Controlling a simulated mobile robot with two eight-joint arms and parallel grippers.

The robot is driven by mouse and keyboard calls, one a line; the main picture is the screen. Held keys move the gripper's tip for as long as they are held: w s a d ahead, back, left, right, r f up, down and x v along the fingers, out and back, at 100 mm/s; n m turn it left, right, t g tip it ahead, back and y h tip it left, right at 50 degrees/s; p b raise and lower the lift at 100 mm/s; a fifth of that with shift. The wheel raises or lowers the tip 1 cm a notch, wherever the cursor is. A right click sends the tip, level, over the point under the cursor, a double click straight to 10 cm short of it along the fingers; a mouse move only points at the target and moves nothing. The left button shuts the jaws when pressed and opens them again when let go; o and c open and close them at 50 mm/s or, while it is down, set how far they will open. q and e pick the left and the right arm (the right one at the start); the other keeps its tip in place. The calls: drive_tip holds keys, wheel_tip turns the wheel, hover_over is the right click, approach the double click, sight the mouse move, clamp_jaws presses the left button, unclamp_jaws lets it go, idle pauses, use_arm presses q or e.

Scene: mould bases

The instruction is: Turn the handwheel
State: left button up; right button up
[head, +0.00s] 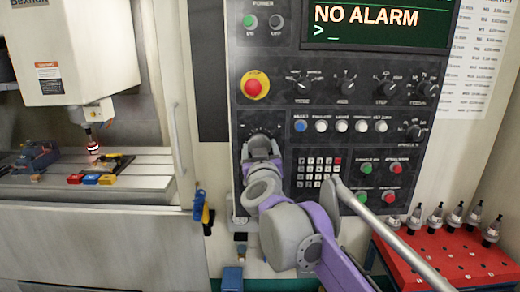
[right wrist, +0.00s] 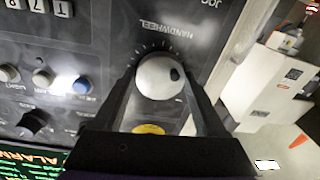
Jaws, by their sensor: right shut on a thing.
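The handwheel (right wrist: 158,76) is a round, light grey knob with a small dark spot near its edge. It sits on the dark control panel under the printed word HANDWHEEL, with tick marks around it. My right gripper (right wrist: 160,82) is shut on it, with one dark finger on each side of the knob. In the head view my right gripper (head: 262,146) reaches the panel below the red stop button, and the wrist hides most of the handwheel. My left gripper is not in view.
A red emergency button (head: 255,86) is above my right gripper. A keypad (head: 318,172) and several knobs and buttons are to its right. A red rack (head: 440,257) with tool holders stands at lower right. The machine bed (head: 140,165) is at left. A grey bar (head: 395,240) crosses the lower right.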

drive_tip(key=o, duration=1.3)
drive_tip(key=s, duration=0.7)
drive_tip(key=s+b, duration=0.1)
drive_tip(key=s, duration=0.3)
drive_tip(key=shift+d+f, duration=0.2)
drive_tip(key=shift+d, duration=0.05)
